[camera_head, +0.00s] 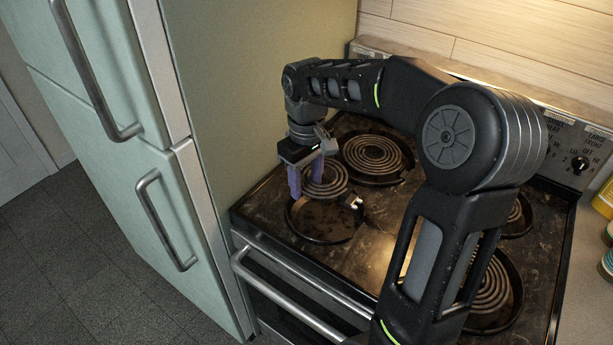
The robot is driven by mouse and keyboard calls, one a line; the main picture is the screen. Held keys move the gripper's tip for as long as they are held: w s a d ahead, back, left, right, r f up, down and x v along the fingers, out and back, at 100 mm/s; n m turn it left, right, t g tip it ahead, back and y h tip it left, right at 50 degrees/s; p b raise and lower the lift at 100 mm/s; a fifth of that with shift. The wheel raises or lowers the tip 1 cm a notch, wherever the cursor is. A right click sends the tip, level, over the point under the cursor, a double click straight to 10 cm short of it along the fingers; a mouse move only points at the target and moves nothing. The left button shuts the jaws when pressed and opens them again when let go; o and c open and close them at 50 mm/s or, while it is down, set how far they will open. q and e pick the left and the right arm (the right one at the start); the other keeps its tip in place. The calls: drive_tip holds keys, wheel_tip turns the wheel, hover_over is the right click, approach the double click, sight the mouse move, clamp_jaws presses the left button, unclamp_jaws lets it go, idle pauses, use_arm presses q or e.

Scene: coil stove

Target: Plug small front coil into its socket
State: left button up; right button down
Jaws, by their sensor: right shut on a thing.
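The small front coil (325,188) is a dark spiral heating element at the left front of the stove. My right gripper (307,180), with purple fingers, is shut on its edge and holds it tilted over the back part of the empty front burner pan (318,236). The socket (356,203) shows as a small light-coloured part at the right rim of that pan. The coil appears apart from the socket. The coil's prongs cannot be made out. My left gripper is not in view.
A coil (374,155) sits in the back left burner. Another coil (492,287) at the right front is partly hidden by my right arm. A pale green fridge (110,170) stands close on the left. The control panel (579,150) runs along the back.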

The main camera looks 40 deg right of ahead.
drive_tip(key=shift+w+d+f, duration=0.15)
drive_tip(key=shift+f, duration=0.2)
drive_tip(key=shift+f+b, duration=1.5)
drive_tip(key=shift+f, duration=0.35)
drive_tip(key=shift+f, duration=0.25)
drive_tip(key=shift+f+b, duration=1.8)
drive_tip(key=shift+f, duration=0.6)
drive_tip(key=shift+s+d+f, duration=0.1)
drive_tip(key=shift+s+d, duration=0.05)
drive_tip(key=shift+s, duration=0.7)
idle(0.5)
